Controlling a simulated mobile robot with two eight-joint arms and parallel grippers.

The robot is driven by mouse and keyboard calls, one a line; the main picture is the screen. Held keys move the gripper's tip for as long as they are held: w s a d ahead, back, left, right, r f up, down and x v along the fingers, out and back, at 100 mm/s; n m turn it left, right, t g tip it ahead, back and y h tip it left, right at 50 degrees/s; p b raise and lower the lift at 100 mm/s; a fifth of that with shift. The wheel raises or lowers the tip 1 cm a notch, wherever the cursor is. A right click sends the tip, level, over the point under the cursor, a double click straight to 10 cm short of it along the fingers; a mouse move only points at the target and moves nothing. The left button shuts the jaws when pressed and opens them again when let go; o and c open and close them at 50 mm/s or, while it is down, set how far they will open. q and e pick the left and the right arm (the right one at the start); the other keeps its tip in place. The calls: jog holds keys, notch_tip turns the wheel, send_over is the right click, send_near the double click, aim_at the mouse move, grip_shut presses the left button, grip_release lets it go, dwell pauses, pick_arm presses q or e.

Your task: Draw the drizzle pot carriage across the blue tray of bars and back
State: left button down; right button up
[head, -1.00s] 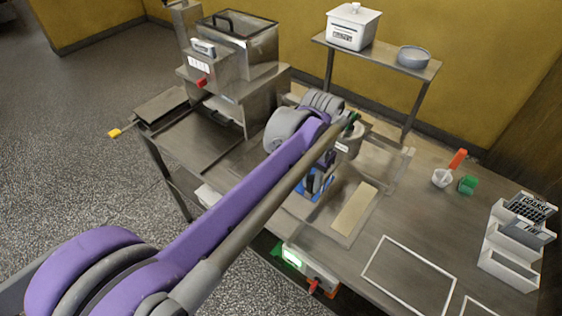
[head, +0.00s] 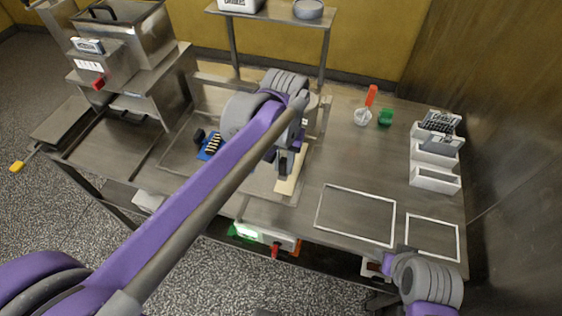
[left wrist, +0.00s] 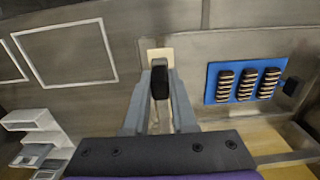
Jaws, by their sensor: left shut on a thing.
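The blue tray (head: 203,155) holds several dark bars (head: 214,143) with pale stripes and lies left of my left gripper in the head view. The tray (left wrist: 214,84) and bars (left wrist: 247,84) show clearly in the left wrist view, at the right. My left gripper (head: 286,164) is beyond the tray's side, over a cream board (head: 291,184). In the left wrist view its fingers (left wrist: 160,88) are shut on a black handle (left wrist: 160,76). The pot and most of the carriage are hidden behind my arm. My right arm shows at the lower right; its fingers are not clear.
A steel machine (head: 125,45) stands at the left. A white-outlined rectangle (head: 356,215) lies right of the board, with bare table around it. A white holder (head: 436,178), a green item (head: 385,117) and an orange-handled tool (head: 370,98) are at the right.

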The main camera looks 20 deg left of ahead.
pick_arm(q)
jog(key=c, duration=0.7)
grip_release()
jog(key=shift+d, duration=0.35)
jog(key=shift+a+r, duration=0.1)
jog(key=shift+a, duration=0.05)
notch_tip(320, 180, up, 11)
jog(key=shift+f+p, duration=0.2)
jog(key=shift+p, duration=0.1)
jog(key=s+a+f+t, duration=0.2)
jog(key=s+f, duration=0.2)
jog(key=f, duration=0.2)
jog(key=s+a+f+t, duration=0.1)
jog(key=s+a+f, duration=0.1)
jog(key=s+f, duration=0.2)
jog(key=s+a+f+t, duration=0.2)
jog(key=s+a+f, duration=0.1)
jog(key=f, duration=0.5)
jog(key=shift+s+t, duration=0.3)
jog(key=shift+s, duration=0.55)
